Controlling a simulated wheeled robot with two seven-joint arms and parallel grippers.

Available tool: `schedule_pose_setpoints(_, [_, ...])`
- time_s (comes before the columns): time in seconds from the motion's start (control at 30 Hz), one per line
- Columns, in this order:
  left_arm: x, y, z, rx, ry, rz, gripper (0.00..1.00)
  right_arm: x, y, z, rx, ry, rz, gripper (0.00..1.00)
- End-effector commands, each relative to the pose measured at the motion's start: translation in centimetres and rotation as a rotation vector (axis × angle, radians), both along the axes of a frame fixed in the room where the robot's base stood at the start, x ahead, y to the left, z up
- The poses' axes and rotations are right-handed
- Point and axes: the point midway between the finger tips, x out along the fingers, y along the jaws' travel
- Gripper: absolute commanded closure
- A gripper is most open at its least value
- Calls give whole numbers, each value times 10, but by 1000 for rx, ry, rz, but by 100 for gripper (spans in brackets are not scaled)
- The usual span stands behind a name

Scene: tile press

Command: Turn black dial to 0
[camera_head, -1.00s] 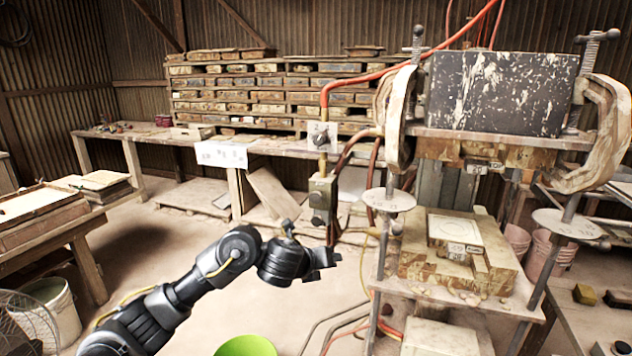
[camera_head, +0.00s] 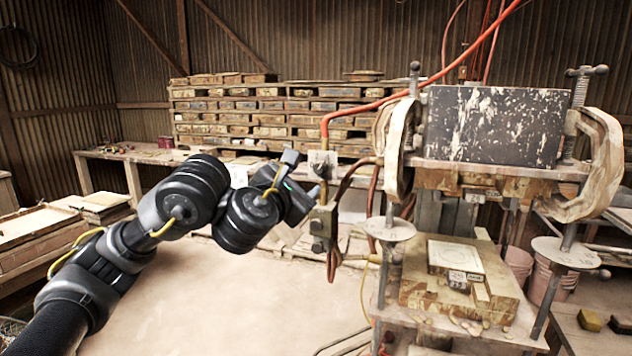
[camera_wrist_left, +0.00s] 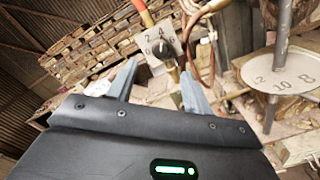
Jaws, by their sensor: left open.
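The black dial (camera_wrist_left: 164,52) sits on a pale square plate with the numbers 0, 2 and 4 readable in the left wrist view. The dial's plate (camera_head: 322,158) also shows in the head view, left of the press, where the dial is small and partly behind my gripper. My left gripper (camera_wrist_left: 160,72) is open and empty. Its two fingers point toward the dial, which appears between and beyond the fingertips. In the head view my left gripper (camera_head: 303,166) is close to the plate's left side. I cannot tell whether it touches the dial. My right gripper is not in view.
A grey switch box (camera_head: 322,222) with cables hangs below the dial. The press with its dark speckled block (camera_head: 497,122) stands to the right. A round numbered plate (camera_wrist_left: 284,80) is at right in the wrist view. Stacked boards (camera_head: 270,105) line the back bench.

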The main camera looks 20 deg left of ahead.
Motion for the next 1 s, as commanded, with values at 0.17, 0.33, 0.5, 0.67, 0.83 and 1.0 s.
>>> schedule_pose_setpoints(0.17, [24, -2, -6, -5, 4, 0, 50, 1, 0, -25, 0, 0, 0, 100])
schedule_pose_setpoints(0.33, [47, -5, -2, -5, 4, -1, 50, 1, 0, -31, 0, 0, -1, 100])
schedule_pose_setpoints(0.5, [68, -7, -1, -4, 4, -2, 50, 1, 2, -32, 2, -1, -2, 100])
schedule_pose_setpoints(0.67, [81, -9, 0, -3, 1, -3, 50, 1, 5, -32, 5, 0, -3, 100])
schedule_pose_setpoints(0.83, [86, -9, 0, -3, -1, -2, 50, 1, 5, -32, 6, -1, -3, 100])
schedule_pose_setpoints(1.0, [86, -9, 0, -2, -1, -2, 50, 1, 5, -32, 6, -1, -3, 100])
